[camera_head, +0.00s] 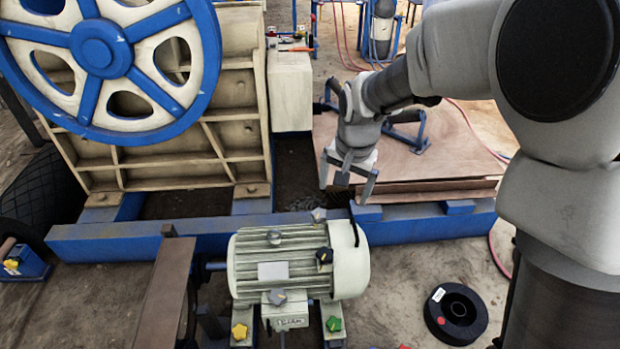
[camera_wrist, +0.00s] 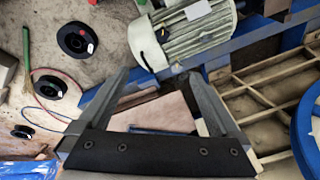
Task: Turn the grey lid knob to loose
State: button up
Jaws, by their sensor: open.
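The pale green electric motor (camera_head: 300,262) carries several star-shaped knobs. Grey knobs sit at its top edge (camera_head: 319,215), on its upper body (camera_head: 274,237) and at its lower front (camera_head: 277,297), just above a small labelled box (camera_head: 286,317). I cannot tell which grey one is the lid knob, or how any is turned. A black knob (camera_head: 324,257), a yellow knob (camera_head: 239,331) and a green knob (camera_head: 333,324) are also there. My gripper (camera_head: 346,184) is open and empty, above and behind the motor, apart from it. The wrist view shows the motor (camera_wrist: 192,38) beyond my spread fingers (camera_wrist: 160,80).
A blue beam (camera_head: 150,235) runs behind the motor, with the large blue-and-cream flywheel (camera_head: 100,48) at back left. A brown guard (camera_head: 160,290) stands left of the motor. A black spool (camera_head: 456,314) lies on the floor at right. Brown boards (camera_head: 440,165) lie behind.

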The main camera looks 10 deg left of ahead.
jog(key=w+a+f+m+g, duration=0.1)
jog(key=a+f, duration=1)
jog(key=f, duration=0.4)
jog(key=m+g+h, duration=0.1)
send_near(277, 296)
notch_tip(277, 296, down, 9)
jog(key=b, duration=0.4)
jog(key=shift+w, duration=0.1)
jog(key=shift+r, duration=0.1)
jog(key=c, duration=1.3)
jog(key=shift+n+b, duration=0.4)
jog(key=shift+n, duration=0.1)
jog(key=shift+c, duration=0.4)
jog(key=shift+n, duration=0.3)
